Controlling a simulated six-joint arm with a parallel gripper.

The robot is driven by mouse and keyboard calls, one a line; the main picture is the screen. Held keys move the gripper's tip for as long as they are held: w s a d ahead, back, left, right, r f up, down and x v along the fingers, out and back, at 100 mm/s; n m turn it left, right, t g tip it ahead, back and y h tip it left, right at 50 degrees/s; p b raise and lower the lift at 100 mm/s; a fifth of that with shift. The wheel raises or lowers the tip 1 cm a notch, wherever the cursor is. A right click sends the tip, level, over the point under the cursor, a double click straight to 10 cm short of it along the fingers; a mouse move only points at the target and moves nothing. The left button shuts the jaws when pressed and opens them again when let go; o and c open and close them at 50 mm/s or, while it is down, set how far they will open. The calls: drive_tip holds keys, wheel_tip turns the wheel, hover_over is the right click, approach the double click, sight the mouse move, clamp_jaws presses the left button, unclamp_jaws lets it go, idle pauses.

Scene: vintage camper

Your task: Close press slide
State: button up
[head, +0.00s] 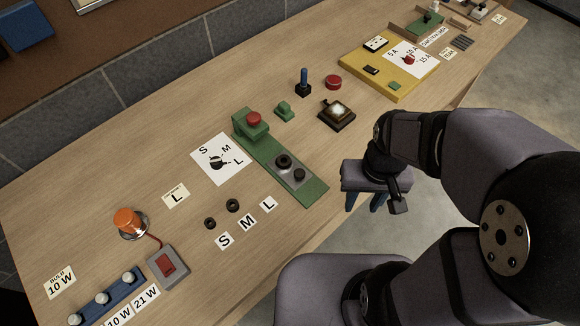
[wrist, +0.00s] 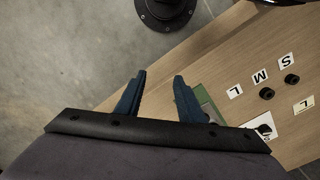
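The press (head: 308,191) is a long green base on the workbench, with a green upright block and a red round top (head: 253,119) at its far end. A grey metal slide (head: 289,169) sits on the base toward the near end, clear of the block, with a black ring and a black knob on it. In the wrist view a strip of the green base (wrist: 207,100) shows behind the right finger; the rest is hidden. My gripper (head: 364,200) hangs right of the press, past the bench edge, apart from it. Its blue fingers (wrist: 160,95) are spread with nothing between them.
Left of the press lie an S/M/L dial card (head: 220,158), loose black rings (head: 232,205) and letter cards (head: 247,221). An orange lamp (head: 129,222) and red switch box (head: 168,266) stand further left.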

drive_tip(key=shift+d, duration=0.2)
drive_tip(key=c, duration=0.5)
drive_tip(key=shift+s+d+r+m, duration=0.1)
drive_tip(key=shift+d+m, duration=0.2)
clamp_jaws()
drive_tip(key=s+d+f+g+h+p, duration=0.1)
drive_tip(key=d+f, duration=0.1)
drive_tip(key=d, duration=0.4)
drive_tip(key=s+d+f+g+h+p, duration=0.1)
drive_tip(key=s+d, duration=0.1)
drive_tip(key=d, duration=0.4)
drive_tip(key=w+d+n+t+h, duration=0.1)
drive_tip(key=w+d+n+t, duration=0.1)
drive_tip(key=w+d+n, duration=0.3)
drive_tip(key=w+d+n+t+h, duration=0.1)
drive_tip(key=w+d+n+t, duration=0.2)
drive_tip(key=w, duration=0.4)
drive_tip(key=w+a+n+t+y, duration=0.2)
drive_tip(key=w+a+n+y, duration=0.3)
drive_tip(key=w+a+n, duration=0.35)
drive_tip(key=s+a+r+n+g+y, duration=0.2)
drive_tip(key=s+a+n+g+y, duration=0.2)
drive_tip(key=s+a+n, duration=0.6)
drive_tip(key=a+y, duration=0.2)
drive_tip(key=a, duration=0.2)
drive_tip(key=shift+s+r+p, duration=0.25)
drive_tip(key=shift+r+p, duration=0.05)
drive_tip(key=shift+r, duration=0.1)
